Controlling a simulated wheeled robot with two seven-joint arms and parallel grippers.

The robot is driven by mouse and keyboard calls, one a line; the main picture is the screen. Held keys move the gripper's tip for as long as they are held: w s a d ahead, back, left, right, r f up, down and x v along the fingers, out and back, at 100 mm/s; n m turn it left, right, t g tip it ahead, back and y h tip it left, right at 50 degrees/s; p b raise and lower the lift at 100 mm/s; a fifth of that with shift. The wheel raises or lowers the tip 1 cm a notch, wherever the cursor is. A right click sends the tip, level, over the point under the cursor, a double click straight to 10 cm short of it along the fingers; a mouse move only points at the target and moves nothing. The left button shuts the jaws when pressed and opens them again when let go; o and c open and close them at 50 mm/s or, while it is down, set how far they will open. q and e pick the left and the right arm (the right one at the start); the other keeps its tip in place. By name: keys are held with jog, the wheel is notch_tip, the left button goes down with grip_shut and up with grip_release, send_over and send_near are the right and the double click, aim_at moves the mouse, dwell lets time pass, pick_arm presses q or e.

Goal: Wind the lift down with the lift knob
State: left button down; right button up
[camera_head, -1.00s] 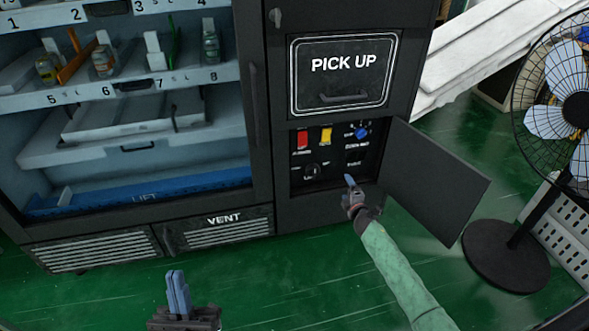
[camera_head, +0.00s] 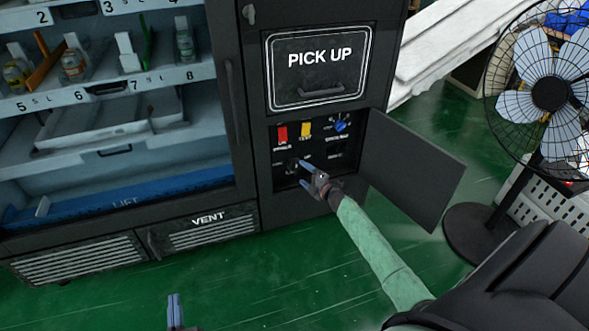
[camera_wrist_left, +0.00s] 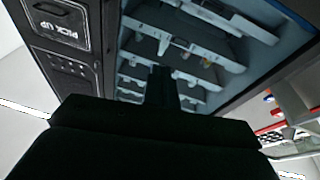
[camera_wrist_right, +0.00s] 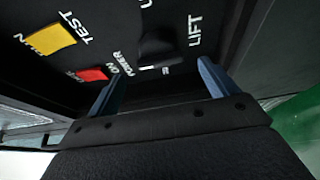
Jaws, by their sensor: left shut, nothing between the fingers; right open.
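The black lift knob (camera_head: 292,165) is at the lower left of the open control panel (camera_head: 285,182). It shows in the right wrist view (camera_wrist_right: 158,45) beside the LIFT lettering. My right gripper (camera_head: 305,175) is open, its blue fingers pointing at the panel just to the right of the knob. In the right wrist view the knob lies ahead, between the lines of the two fingertips (camera_wrist_right: 160,75); contact cannot be made out. The blue lift (camera_head: 125,198) is low inside the glass-fronted cabinet. My left gripper (camera_head: 174,308) is shut and empty at the bottom of the head view.
The panel's red switch (camera_head: 282,135), yellow switch (camera_head: 305,129) and blue knob (camera_head: 341,126) are above my right gripper. The open panel door (camera_head: 412,175) stands to the right of my right gripper. A fan (camera_head: 550,95) stands further right. Green floor is clear in front.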

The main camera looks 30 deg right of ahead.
aim_at(297, 169)
pick_arm(q)
notch_tip(297, 169, up, 7)
jog(key=t, duration=0.2)
jog(key=shift+s+a+r+t+b, duration=0.2)
jog(key=shift+a+t+b, duration=0.05)
jog(key=shift+t+b, duration=0.05)
pick_arm(e)
jog(key=w, duration=0.4)
jog(key=w+a, duration=0.1)
jog(key=shift+w, duration=0.4)
jog(key=shift+c, duration=0.4)
jog(key=c, duration=0.9)
pick_arm(q)
jog(key=r, duration=0.1)
jog(key=s+r+t, duration=0.1)
jog(key=r, duration=0.1)
jog(key=r+t+h, duration=0.1)
jog(key=r, duration=0.1)
jog(key=shift+s+a+r+b, duration=0.15)
jog(key=shift+a+r+b, duration=0.1)
jog(key=shift+a+b, duration=0.05)
pick_arm(e)
jog(key=shift+m, duration=0.5)
